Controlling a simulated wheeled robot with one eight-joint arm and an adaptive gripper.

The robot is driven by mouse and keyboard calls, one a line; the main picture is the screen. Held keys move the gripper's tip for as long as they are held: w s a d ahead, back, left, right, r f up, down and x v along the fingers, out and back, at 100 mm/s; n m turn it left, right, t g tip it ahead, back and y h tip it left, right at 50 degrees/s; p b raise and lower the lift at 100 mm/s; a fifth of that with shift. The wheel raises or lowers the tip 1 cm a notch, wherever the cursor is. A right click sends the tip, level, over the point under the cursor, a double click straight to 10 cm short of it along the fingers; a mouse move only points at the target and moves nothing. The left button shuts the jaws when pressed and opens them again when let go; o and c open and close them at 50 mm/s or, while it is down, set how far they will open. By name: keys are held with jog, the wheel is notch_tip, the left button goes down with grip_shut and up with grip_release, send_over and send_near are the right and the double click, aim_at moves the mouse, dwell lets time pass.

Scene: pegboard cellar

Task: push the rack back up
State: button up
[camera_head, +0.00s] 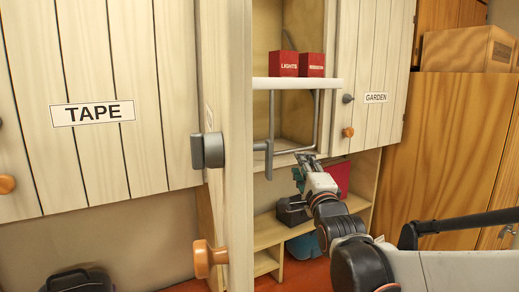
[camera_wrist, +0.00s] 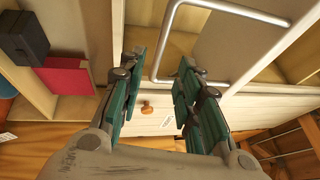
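The rack (camera_head: 297,84) is a pale shelf inside the open cabinet, with two red boxes on it. One box (camera_head: 284,64) reads LIGHTS; the label on the other (camera_head: 312,65) is too small to read. A grey metal bar frame (camera_head: 271,118) hangs below the shelf. The bar also shows in the wrist view (camera_wrist: 167,42) as a bent rod. My gripper (camera_head: 307,162) is just below the bar's lower end, by the cabinet's bottom edge. In the wrist view my gripper (camera_wrist: 160,88) is open and empty, with part of the bar seen between its fingers. I cannot tell whether they touch.
A door (camera_head: 227,130) stands open edge-on at the left. A door labelled GARDEN (camera_head: 375,70) is at the right, a TAPE door (camera_head: 92,165) at the far left. Below are a lower shelf (camera_head: 268,233), a dark box (camera_wrist: 24,37) and a red item (camera_wrist: 66,77).

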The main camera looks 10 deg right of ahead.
aim_at(295, 150)
jog(key=w, duration=0.3)
jog(key=w+r, duration=0.1)
jog(key=w, duration=0.5)
jog(key=shift+w+r+p, duration=0.3)
jog(key=shift+w+r, duration=0.1)
grip_shut()
